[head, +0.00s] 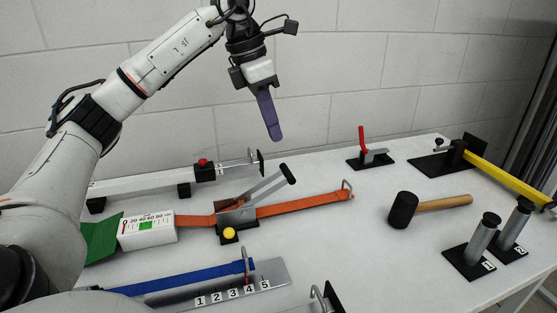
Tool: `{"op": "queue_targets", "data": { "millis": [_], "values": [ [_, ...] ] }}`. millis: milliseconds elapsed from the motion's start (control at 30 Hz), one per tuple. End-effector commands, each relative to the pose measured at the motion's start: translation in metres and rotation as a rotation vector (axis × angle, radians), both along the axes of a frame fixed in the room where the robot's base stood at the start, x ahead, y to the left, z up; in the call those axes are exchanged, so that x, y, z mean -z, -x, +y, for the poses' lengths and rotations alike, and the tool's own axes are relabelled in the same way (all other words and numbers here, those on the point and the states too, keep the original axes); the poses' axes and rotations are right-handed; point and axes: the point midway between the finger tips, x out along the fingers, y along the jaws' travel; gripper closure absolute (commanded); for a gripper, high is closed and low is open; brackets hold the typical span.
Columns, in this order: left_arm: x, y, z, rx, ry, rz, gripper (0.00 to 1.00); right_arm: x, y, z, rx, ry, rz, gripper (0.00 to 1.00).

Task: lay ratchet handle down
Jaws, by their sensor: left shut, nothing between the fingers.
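The ratchet (236,213) sits on a black base on the table, with an orange strap (305,203) running through it. Its grey handle (263,190) is tilted, rising to the right from the ratchet body to a black grip (287,174) held above the strap. My left gripper (275,138), with purple fingers, is shut and empty. It hangs in the air above and apart from the handle, fingers pointing down. My right gripper is not in view.
A white gauge box (147,228) stands left of the ratchet, and a yellow knob (229,233) in front. A long clamp (170,180) lies behind. A blue strap (190,279) lies in front.

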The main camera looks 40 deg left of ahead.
Motion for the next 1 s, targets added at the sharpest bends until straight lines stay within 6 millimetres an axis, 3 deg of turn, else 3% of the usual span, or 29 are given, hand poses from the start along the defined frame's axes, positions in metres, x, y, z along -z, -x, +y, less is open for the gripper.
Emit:
{"op": "queue_targets", "data": {
  "millis": [33,200,400,600,1000],
  "values": [
    [0.014,-0.001,0.000,-0.004,-0.001,0.005,1.00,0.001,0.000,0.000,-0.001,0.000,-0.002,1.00],
    [0.047,-0.010,-0.005,-0.003,-0.001,0.003,1.00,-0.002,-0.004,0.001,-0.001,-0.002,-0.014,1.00],
    [0.072,-0.017,-0.008,-0.004,0.000,0.001,1.00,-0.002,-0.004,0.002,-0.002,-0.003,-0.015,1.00],
    [0.082,-0.020,-0.009,-0.004,0.000,0.000,1.00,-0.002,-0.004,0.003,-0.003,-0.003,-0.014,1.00],
    [0.082,-0.023,-0.012,0.001,0.001,0.000,1.00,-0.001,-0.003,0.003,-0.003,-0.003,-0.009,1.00]
  ]
}}
